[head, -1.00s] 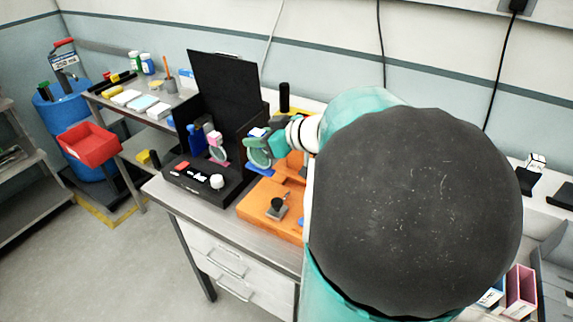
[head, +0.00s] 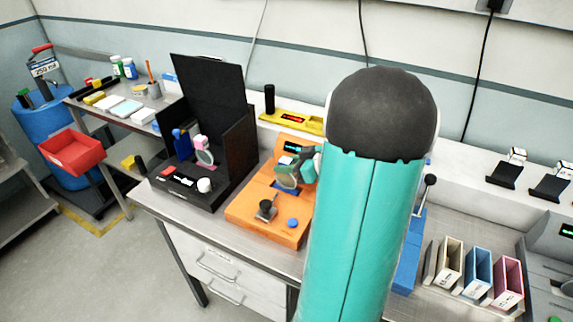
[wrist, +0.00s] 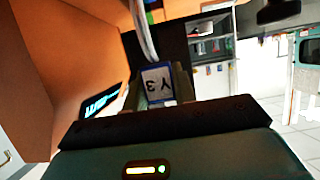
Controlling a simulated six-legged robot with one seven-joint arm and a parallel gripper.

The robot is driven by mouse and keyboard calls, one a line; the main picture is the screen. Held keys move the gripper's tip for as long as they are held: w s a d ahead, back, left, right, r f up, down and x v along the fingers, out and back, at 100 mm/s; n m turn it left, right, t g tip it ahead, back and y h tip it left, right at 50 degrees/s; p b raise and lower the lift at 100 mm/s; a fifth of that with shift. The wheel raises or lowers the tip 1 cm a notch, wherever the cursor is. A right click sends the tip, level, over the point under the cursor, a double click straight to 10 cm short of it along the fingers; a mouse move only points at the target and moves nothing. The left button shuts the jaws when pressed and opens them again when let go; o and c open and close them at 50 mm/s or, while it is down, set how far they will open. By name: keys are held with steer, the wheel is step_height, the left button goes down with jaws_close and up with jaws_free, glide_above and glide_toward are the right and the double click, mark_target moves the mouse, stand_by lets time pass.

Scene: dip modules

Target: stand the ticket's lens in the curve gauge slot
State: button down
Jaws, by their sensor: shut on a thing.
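My gripper (head: 302,168) is shut on a round lens (head: 287,176) with a dark green rim. The lens is upright over the orange gauge (head: 245,215), just above or at its blue slot piece (head: 287,192); I cannot tell if it touches. In the wrist view the lens (wrist: 142,32) shows nearly edge-on beyond the fingers, and a blue-framed tag (wrist: 157,84) marked Y3 sits between them. The orange gauge (wrist: 75,45) fills the upper left there, with its lit display (wrist: 102,104). My arm hides the gauge's right side.
A black box (head: 235,140) with a raised panel stands left of the gauge and holds a pink-tabbed lens (head: 204,156). A yellow instrument (head: 290,120) lies behind. A blue device (head: 408,260) and coloured bins (head: 478,268) stand right of my arm.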

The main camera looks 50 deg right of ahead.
steer(key=shift+f, duration=0.2)
steer(key=c, duration=1.1)
jaws_free()
